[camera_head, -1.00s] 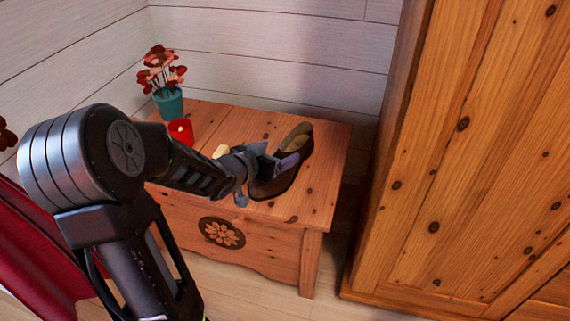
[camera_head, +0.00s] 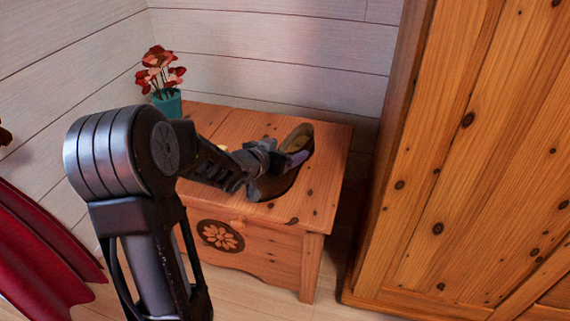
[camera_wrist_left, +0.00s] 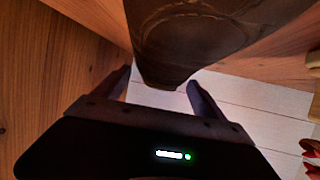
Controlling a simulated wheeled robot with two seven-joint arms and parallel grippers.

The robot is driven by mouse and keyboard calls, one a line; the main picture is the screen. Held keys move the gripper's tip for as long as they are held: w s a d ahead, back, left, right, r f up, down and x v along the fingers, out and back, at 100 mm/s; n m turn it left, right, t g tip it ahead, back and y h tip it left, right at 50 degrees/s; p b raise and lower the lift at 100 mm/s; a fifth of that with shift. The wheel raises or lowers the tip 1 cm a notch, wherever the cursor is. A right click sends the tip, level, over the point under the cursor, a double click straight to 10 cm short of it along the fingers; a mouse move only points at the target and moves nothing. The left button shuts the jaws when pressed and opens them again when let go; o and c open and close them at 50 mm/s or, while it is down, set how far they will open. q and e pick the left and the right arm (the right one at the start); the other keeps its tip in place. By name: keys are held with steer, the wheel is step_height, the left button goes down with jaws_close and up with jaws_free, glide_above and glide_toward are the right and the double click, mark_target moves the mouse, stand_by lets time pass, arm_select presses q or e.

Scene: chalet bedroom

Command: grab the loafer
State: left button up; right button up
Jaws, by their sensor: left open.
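The dark brown loafer (camera_head: 276,187) lies on top of the wooden chest (camera_head: 325,150), and its lighter inside shows toward the back. My left gripper (camera_head: 280,161) is over the loafer in the head view and hides part of it. In the left wrist view the loafer (camera_wrist_left: 190,35) hangs into the picture from the top, with its narrow end between the two spread fingers of my left gripper (camera_wrist_left: 160,78). The fingers are open; whether either one touches the loafer I cannot tell. My right gripper is out of view.
A teal pot with red flowers (camera_head: 166,97) stands at the chest's back left. A pale yellow thing (camera_head: 222,147) shows just behind my arm. A tall wooden wardrobe (camera_head: 470,150) stands to the right, and red cloth (camera_head: 40,260) hangs at the left.

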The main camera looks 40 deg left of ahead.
arm_select(q)
jaws_close()
stand_by(1.0)
